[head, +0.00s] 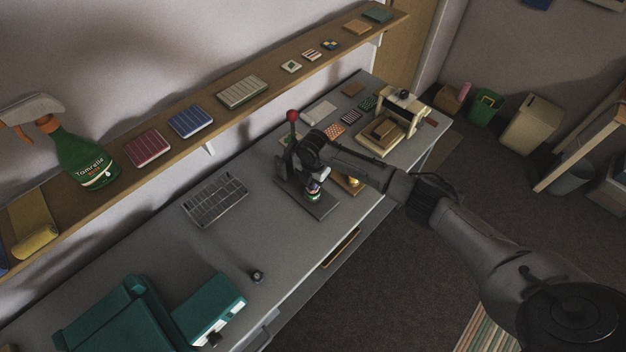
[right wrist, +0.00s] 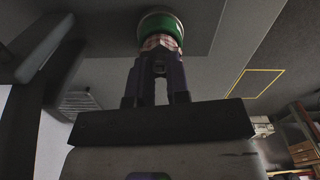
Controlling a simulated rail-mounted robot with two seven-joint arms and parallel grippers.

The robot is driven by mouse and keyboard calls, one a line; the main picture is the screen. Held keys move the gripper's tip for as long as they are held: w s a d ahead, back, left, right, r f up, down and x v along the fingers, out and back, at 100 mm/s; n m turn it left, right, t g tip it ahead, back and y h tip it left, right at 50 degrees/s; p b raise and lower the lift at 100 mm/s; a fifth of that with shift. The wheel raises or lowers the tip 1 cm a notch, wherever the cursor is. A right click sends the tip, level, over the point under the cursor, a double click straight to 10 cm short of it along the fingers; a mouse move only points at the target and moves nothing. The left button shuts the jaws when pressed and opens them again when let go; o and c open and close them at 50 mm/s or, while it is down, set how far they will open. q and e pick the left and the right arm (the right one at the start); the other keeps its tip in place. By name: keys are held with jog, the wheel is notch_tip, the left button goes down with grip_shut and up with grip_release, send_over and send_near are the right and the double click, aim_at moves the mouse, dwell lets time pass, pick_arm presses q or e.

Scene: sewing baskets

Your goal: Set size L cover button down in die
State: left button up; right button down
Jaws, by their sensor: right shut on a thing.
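The hand press with a red-knobbed lever (head: 292,116) stands on the grey workbench. My right gripper (head: 314,182) reaches over the press base (head: 322,208) from the right. In the right wrist view my right gripper (right wrist: 161,68) is shut on a small pale pinkish piece, seemingly the cover button (right wrist: 160,42). A round green-sided piece, seemingly the die (right wrist: 160,23), is just beyond the fingertips, against or very close to the button. A little green also shows at the gripper in the head view. Whether the button is seated cannot be told. My left gripper is not in view.
A grey compartment tray (head: 215,199) lies left of the press, with a small dark piece (head: 257,276) nearer the front. A beige device (head: 396,119) and patterned swatches stand to the right. The wall shelf (head: 265,92) runs behind. A teal box (head: 208,308) sits front left.

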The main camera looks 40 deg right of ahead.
jog(key=shift+f, duration=0.2)
jog(key=shift+f, duration=0.35)
jog(key=c, duration=1)
grip_release()
jog(key=shift+r, duration=0.15)
jog(key=shift+r+b, duration=0.9)
jog(key=shift+r, duration=5.9)
